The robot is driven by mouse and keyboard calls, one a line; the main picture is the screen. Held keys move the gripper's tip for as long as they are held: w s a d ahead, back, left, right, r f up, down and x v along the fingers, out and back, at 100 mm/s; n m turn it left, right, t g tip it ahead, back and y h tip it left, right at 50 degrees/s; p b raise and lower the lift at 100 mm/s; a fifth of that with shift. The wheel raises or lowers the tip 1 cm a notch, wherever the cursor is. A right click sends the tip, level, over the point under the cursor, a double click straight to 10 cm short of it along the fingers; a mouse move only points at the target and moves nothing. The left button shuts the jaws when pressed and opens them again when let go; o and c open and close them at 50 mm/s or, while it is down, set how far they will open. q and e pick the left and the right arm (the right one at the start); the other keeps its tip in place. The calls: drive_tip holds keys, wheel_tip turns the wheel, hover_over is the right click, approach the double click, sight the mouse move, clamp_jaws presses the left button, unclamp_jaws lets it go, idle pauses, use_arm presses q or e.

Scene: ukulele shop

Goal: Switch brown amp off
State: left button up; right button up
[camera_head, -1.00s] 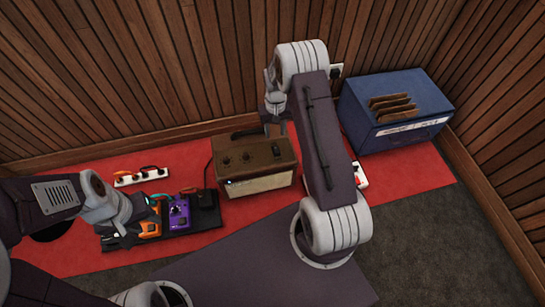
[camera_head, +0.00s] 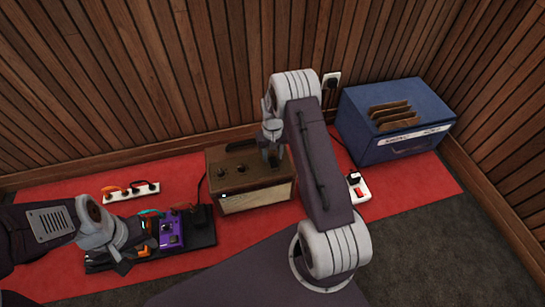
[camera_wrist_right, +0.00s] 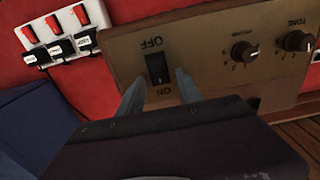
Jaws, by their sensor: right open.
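The brown amp (camera_head: 236,163) stands against the wood wall, with dark knobs on its top panel and a pale front. In the right wrist view the amp panel (camera_wrist_right: 205,60) fills the upper middle. Its black rocker switch (camera_wrist_right: 157,68) has OFF printed above and ON below. My right gripper (camera_wrist_right: 158,90) is open and empty, its fingertips on either side of the switch's lower part; contact cannot be told. In the head view the right gripper (camera_head: 273,152) is over the amp's right part and hides the switch. My left gripper (camera_head: 122,258) is by the pedalboard, its fingers unclear.
The pedalboard (camera_head: 205,242) holds a purple pedal (camera_head: 170,232) and others. A white power strip (camera_head: 131,191) lies behind it. Another strip (camera_head: 360,188) with red switches lies right of the amp, near a blue crate (camera_head: 395,145). A wall outlet (camera_head: 331,80) is behind.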

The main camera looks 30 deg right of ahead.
clamp_jaws()
drive_tip(key=shift+s+r+t+p, duration=0.2)
drive_tip(key=shift+r+t+p, duration=0.25)
drive_tip(key=shift+p, duration=0.65)
drive_tip(key=shift+s+a+f+t+h+p, duration=0.1)
drive_tip(key=shift+s+f+t+h+p, duration=0.15)
drive_tip(key=shift+t+p, duration=0.4)
drive_tip(key=shift+t, duration=0.5)
unclamp_jaws()
